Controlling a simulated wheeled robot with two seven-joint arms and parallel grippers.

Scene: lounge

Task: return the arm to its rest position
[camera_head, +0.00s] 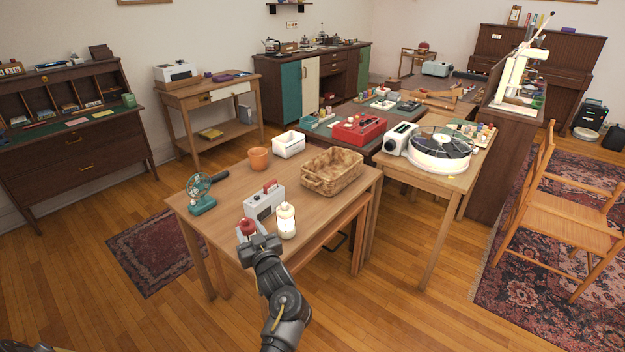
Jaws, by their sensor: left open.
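My left gripper (260,246) is at the near edge of the wooden table (228,178), in front of a grey-white box-shaped device (265,201). It is open, and its fingers are partly hidden by its own body. A red-topped item (247,227) shows just beyond the gripper; I cannot tell whether it touches the fingers. A cream bottle (287,220) stands upright just right of the gripper. My right gripper is not in view.
The table also holds a green fan (201,193), an orange pot (259,158), a white bin (289,144) and a wicker basket (332,171). A side table with a turntable (440,150) stands to the right. Open wooden floor (400,315) lies in front.

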